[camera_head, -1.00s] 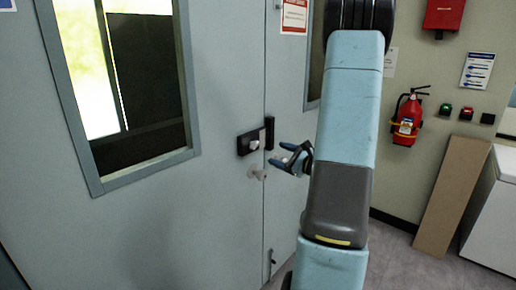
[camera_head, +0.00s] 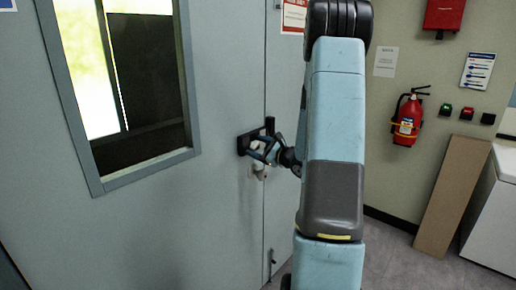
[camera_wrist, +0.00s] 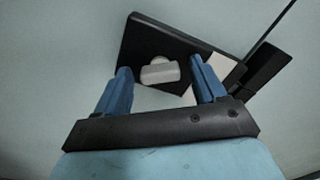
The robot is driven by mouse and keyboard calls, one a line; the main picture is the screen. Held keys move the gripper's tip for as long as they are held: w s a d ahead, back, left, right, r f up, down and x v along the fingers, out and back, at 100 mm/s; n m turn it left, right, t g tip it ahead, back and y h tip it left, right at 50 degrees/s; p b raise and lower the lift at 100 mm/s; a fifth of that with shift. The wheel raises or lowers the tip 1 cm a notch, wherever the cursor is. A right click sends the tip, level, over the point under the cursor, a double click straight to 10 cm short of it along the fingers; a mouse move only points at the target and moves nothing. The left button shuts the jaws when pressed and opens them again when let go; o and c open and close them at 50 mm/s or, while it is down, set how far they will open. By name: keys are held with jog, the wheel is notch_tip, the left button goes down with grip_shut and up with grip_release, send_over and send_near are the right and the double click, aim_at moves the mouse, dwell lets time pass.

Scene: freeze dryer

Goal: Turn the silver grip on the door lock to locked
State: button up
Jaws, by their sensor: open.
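The door lock (camera_head: 243,143) is a black plate on the pale blue-grey door, near the seam between the door leaves. It also shows in the wrist view (camera_wrist: 145,38). The silver grip (camera_wrist: 160,71) stands out from this plate and lies between my two blue fingers in the wrist view. My gripper (camera_head: 262,151) is at the lock; it also shows in the wrist view (camera_wrist: 165,82). The fingers are open, with a visible gap on each side of the grip. In the head view my fingers cover much of the grip.
A pale door knob (camera_head: 260,172) sits just below the lock. A window (camera_head: 145,80) is in the door to the left. A red fire extinguisher (camera_head: 408,118) hangs on the right wall, with a brown board (camera_head: 452,195) leaning below it.

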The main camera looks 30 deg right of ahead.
jog(key=shift+c, duration=0.2)
jog(key=c, duration=1)
jog(key=shift+f+m, duration=0.1)
jog(key=shift+m, duration=3.2)
jog(key=o, duration=1)
jog(key=shift+o, duration=0.2)
jog(key=shift+s, duration=0.1)
